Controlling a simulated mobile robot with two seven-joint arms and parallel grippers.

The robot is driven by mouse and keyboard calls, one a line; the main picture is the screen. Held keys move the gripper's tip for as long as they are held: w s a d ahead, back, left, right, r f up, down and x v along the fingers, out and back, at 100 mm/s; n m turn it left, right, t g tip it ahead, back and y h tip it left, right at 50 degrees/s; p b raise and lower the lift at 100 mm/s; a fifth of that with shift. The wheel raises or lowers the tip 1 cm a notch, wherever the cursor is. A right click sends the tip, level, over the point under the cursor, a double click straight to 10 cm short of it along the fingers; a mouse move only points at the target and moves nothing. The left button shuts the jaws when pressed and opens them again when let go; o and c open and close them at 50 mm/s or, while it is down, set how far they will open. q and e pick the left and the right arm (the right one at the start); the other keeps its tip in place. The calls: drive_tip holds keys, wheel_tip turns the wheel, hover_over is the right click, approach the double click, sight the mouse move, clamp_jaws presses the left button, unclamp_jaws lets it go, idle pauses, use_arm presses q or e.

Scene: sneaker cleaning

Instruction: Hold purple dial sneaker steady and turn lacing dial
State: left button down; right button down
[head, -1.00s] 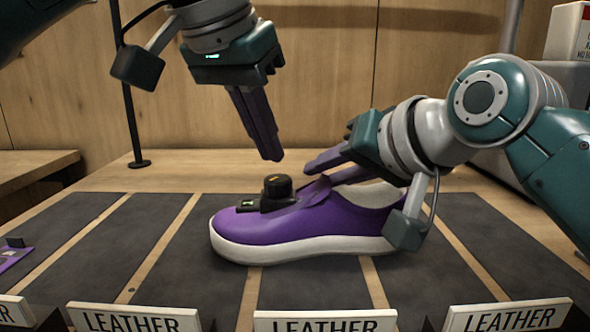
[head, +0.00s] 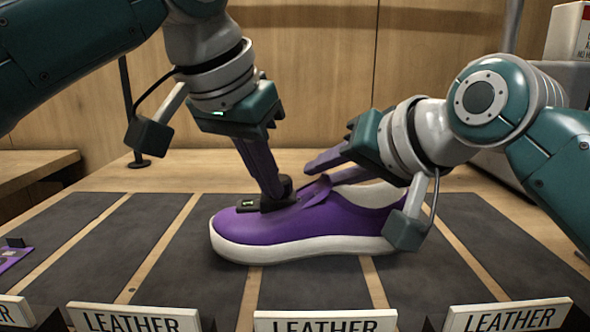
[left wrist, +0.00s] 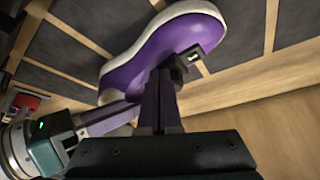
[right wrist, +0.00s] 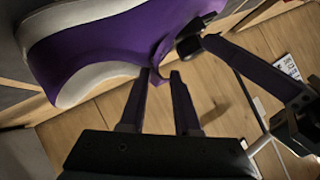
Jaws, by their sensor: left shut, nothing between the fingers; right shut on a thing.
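The purple sneaker (head: 330,222) with a white sole lies on the dark mat, toe to the left in the head view. Its black lacing dial (head: 287,184) sits on top, behind a small black base with a green display (head: 248,204). My left gripper (head: 273,194) is shut, with its fingertips down at the dial and partly hiding it. The dial also shows in the right wrist view (right wrist: 190,45). My right gripper (head: 322,172) is shut on the sneaker's tongue (right wrist: 161,62), near the opening. Whether the left fingertips touch the dial is hard to tell.
Signs reading LEATHER (head: 325,321) line the front edge. A small purple item (head: 14,256) lies at the far left. A dark pole (head: 128,110) stands behind.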

use_arm(q)
drive_tip(key=shift+w, duration=0.3)
drive_tip(key=shift+w+a, duration=0.1)
drive_tip(key=shift+a, duration=0.15)
idle(0.4)
drive_tip(key=shift+w+a, duration=0.15)
drive_tip(key=shift+a, duration=0.2)
drive_tip(key=shift+w+a, duration=0.15)
drive_tip(key=shift+a, duration=0.05)
drive_tip(key=shift+w+a, duration=0.2)
drive_tip(key=shift+w, duration=0.05)
drive_tip(key=shift+s+a, duration=0.1)
idle(0.3)
